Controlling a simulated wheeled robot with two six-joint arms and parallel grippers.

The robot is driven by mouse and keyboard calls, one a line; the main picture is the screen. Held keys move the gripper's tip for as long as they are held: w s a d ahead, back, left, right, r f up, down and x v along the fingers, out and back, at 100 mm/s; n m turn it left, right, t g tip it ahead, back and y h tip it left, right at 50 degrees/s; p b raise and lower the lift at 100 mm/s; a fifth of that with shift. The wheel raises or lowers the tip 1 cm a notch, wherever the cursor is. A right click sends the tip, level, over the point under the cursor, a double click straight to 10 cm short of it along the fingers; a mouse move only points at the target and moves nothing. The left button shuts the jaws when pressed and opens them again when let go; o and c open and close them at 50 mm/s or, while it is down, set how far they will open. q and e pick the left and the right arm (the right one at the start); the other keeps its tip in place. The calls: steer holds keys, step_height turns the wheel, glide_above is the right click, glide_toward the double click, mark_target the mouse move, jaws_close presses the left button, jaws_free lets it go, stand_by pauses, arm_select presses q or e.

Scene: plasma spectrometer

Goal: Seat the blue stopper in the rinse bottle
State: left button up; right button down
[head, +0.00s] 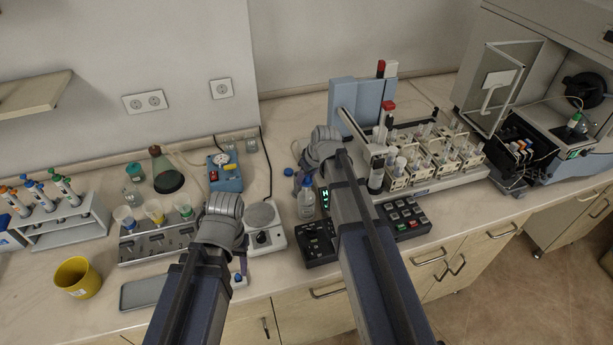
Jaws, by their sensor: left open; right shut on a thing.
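A clear rinse bottle (307,205) with a pale label stands upright at mid-bench. My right gripper (299,181) is at its upper part and shut, apparently on the bottle's neck; the contact is small and partly hidden by my wrist. A small blue round piece (289,172), which looks like the stopper, shows just left of that gripper. A second small blue-topped piece (239,278) is near the bench's front edge. My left gripper (241,262) is open above that area, its fingers mostly hidden by my arm.
A white hotplate-like device (265,239) is between my arms, with a black control box (318,244) to its right. A sample rack (435,160) fills the right bench. A cup holder (157,242), grey tray (143,292) and yellow cup (76,278) are left.

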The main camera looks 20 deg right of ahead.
steer(key=shift+f+b, duration=1.25)
steer(key=shift+f, duration=0.05)
steer(key=shift+c, duration=1.4)
jaws_free()
steer(key=shift+r, duration=0.1)
steer(key=p+v, duration=0.7)
steer(key=shift+s+r, duration=0.15)
steer(key=shift+r, duration=0.2)
